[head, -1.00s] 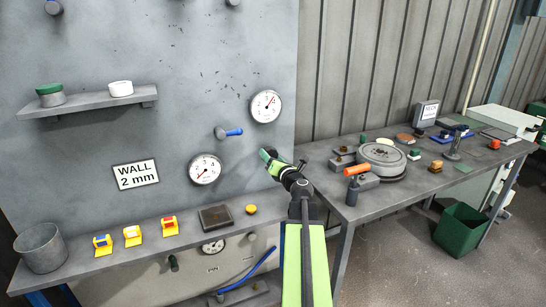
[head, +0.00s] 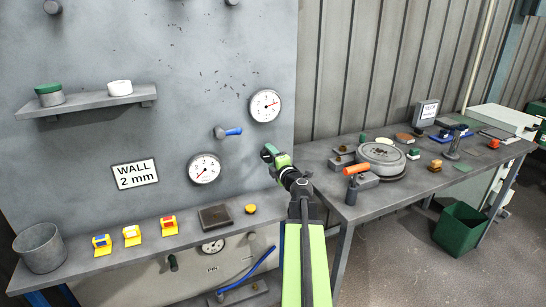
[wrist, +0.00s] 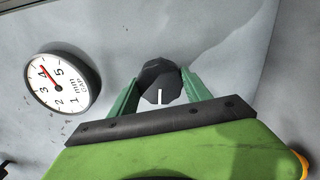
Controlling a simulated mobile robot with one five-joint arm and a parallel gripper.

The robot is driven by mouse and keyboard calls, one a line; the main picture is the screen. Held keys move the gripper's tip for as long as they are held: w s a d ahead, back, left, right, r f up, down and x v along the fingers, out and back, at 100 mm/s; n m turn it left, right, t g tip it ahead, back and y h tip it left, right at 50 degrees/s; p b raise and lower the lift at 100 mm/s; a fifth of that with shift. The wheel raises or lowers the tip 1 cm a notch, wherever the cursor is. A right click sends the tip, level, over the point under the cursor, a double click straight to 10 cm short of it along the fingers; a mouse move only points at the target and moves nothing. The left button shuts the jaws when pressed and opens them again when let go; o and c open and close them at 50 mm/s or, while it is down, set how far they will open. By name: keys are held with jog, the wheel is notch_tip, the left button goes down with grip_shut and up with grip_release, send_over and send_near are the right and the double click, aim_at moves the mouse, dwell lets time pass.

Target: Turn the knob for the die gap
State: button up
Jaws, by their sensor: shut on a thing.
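The knob (wrist: 158,74) is dark and faceted, with a white mark on its face that lies toward the bottom of the wrist view. My gripper (wrist: 158,88) has its green fingers on either side of the knob, closed on it. In the head view my gripper (head: 271,153) is at the wall panel, below the upper dial, and hides the knob.
A lower dial (head: 204,169) and a blue-handled lever (head: 229,132) are left of my gripper. A "WALL 2 mm" sign (head: 135,174) hangs further left. A ledge (head: 110,255) holds yellow items and a pot. A workbench (head: 330,190) with several tools stands at the right.

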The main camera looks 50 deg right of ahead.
jog(key=shift+s+d+m, duration=0.1)
jog(key=shift+s+m, duration=0.05)
jog(key=shift+m, duration=1.45)
jog(key=o, duration=1.3)
jog(key=shift+o, duration=0.3)
